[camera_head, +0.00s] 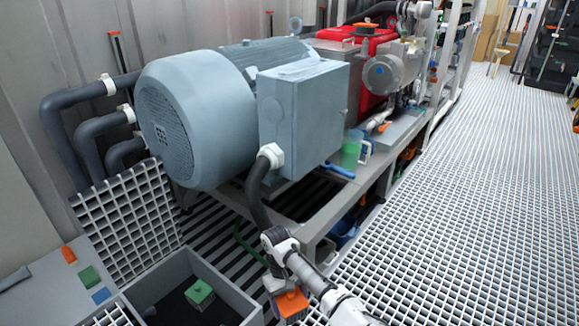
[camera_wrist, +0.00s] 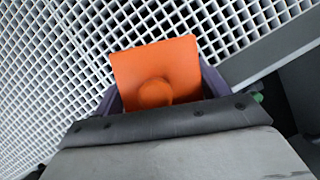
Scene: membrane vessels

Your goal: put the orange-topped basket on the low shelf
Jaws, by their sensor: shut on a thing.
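The orange-topped basket (camera_head: 291,304) is at the bottom centre of the head view, held by my gripper (camera_head: 277,286). In the wrist view its flat orange top with a round orange knob (camera_wrist: 150,65) lies just beyond the gripper's grey body. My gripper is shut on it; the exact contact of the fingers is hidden. Open white grating shows beyond the basket in the wrist view. I cannot tell for sure which surface is the low shelf; a grey frame (camera_head: 318,222) stands under the big motor.
A grey-walled bin (camera_head: 228,284) at lower left holds a green-topped block (camera_head: 200,292). Orange, green (camera_head: 89,278) and blue tags lie on the ledge beside it. A large grey motor (camera_head: 205,110) stands behind my arm. The grating floor (camera_head: 470,220) at right is clear.

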